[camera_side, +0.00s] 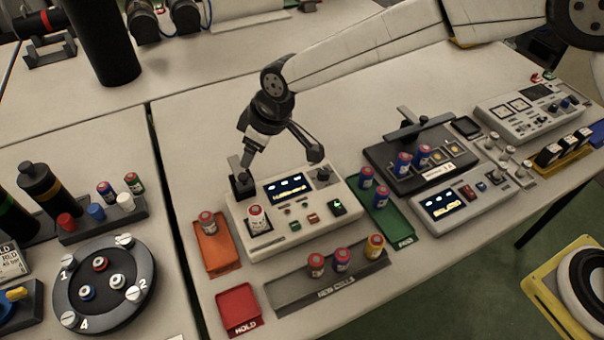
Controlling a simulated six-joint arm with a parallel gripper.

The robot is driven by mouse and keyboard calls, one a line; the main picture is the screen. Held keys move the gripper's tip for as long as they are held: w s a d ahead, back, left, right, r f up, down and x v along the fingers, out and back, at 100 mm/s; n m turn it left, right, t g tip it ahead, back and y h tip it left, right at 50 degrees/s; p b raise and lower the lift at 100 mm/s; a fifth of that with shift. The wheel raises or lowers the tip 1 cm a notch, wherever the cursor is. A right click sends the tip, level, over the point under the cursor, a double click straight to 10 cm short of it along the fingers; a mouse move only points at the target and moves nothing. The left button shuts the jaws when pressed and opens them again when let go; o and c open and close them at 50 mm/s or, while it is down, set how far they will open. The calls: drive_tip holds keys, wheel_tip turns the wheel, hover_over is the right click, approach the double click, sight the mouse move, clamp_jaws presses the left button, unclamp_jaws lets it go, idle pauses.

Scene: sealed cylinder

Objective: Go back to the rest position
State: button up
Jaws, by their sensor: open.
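My gripper (280,152) hangs from my arm above the back of a white tester (290,232) with a lit screen. Its two fingers are spread wide and nothing shows between them. A white cell with a red top (257,218) stands upright at the front left of the tester, below and apart from the fingers. The left finger overlaps a dark block (241,186) on the tester's back left corner in this view; I cannot tell whether they touch.
An orange tray (216,258) holds one cell. The NEW CELLS tray (300,294) holds three. A red HOLD tray (238,308) is empty. A green tray (396,222) holds two blue cells. A black fixture (385,160) with a raised bar stands right of my gripper.

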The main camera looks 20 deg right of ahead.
drive_tip(key=s+d+r+m+h, duration=0.1)
drive_tip(key=s+d+m, duration=0.3)
drive_tip(key=d, duration=1)
drive_tip(key=s+d+r+m+h, duration=0.15)
drive_tip(key=s+d, duration=0.45)
drive_tip(key=d, duration=0.8)
drive_tip(key=s+d+f+m, duration=0.2)
drive_tip(key=s+d, duration=0.4)
drive_tip(key=s, duration=0.3)
drive_tip(key=shift+s+d+m+g+h, duration=0.3)
drive_tip(key=shift+s+d+m+h, duration=0.1)
drive_tip(key=shift+m, duration=0.35)
